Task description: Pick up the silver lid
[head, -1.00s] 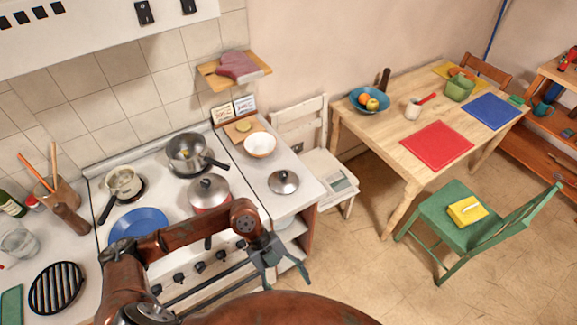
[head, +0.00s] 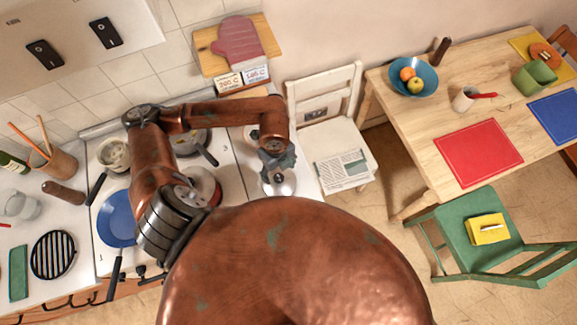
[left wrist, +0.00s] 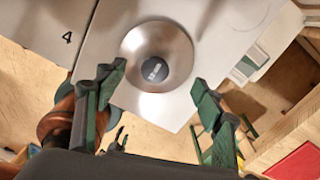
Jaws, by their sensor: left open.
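The silver lid (head: 281,187) lies on the white counter right of the stove, with a dark knob on top. In the left wrist view the lid (left wrist: 150,45) is round and shiny, just beyond my fingertips, its dark knob between the lines of the two fingers. My left gripper (head: 277,165) is above the lid in the head view and covers part of it. In the left wrist view its green fingers (left wrist: 158,86) are spread wide with nothing between them.
My left arm crosses over the stove, partly hiding a red pot (head: 207,187) and a pan. A white chair (head: 345,150) with a newspaper stands right of the counter.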

